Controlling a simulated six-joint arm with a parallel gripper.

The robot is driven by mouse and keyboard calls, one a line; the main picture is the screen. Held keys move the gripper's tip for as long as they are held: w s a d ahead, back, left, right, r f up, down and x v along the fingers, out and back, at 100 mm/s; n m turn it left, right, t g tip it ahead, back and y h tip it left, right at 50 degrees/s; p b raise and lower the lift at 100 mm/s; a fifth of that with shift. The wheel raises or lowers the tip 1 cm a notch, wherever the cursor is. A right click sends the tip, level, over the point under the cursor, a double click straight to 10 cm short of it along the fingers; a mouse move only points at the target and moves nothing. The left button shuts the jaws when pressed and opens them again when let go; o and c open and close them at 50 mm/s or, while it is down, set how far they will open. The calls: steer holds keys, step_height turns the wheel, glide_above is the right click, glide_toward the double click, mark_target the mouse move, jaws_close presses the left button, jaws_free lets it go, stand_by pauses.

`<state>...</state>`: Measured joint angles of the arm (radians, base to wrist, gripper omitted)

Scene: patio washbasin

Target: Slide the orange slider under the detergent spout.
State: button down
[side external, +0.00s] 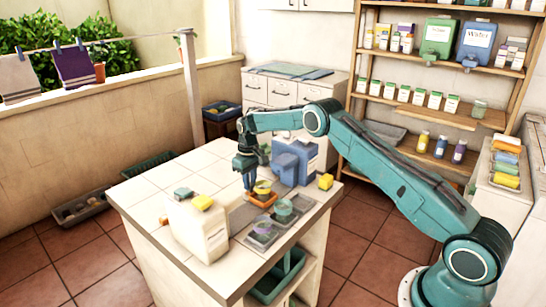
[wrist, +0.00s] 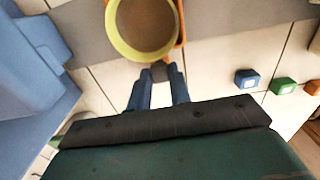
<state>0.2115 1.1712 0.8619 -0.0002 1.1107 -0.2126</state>
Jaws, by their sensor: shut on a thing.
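The orange slider (side external: 262,200) lies on the tiled counter in the side external view, on a grey strip. A yellow-rimmed cup (side external: 263,187) stands on it. In the wrist view the cup (wrist: 145,30) is seen from above, with an orange edge of the slider (wrist: 181,30) beside it. My gripper (side external: 249,187) is lowered at the slider's near left side. In the wrist view its fingers (wrist: 160,74) are closed on a small dark tab at the slider, just below the cup. Blue dispenser bodies (side external: 286,168) stand behind the slider; I cannot make out which spout is the detergent's.
A white box-shaped dispenser (side external: 197,232) stands at the counter's near edge. A grey tray (side external: 262,236) with cups lies right of it. A yellow block (side external: 326,181) sits near the right edge. Small blue (wrist: 247,80) and green (wrist: 284,86) blocks show in the wrist view.

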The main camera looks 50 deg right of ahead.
steer(key=d, duration=0.8)
steer(key=shift+d, duration=0.1)
steer(key=c, duration=1.4)
jaws_free()
steer(key=shift+o, duration=0.6)
steer(key=shift+r, duration=0.1)
steer(key=shift+r, duration=0.2)
step_height(320, 180, up, 13)
steer(key=shift+r, duration=0.15)
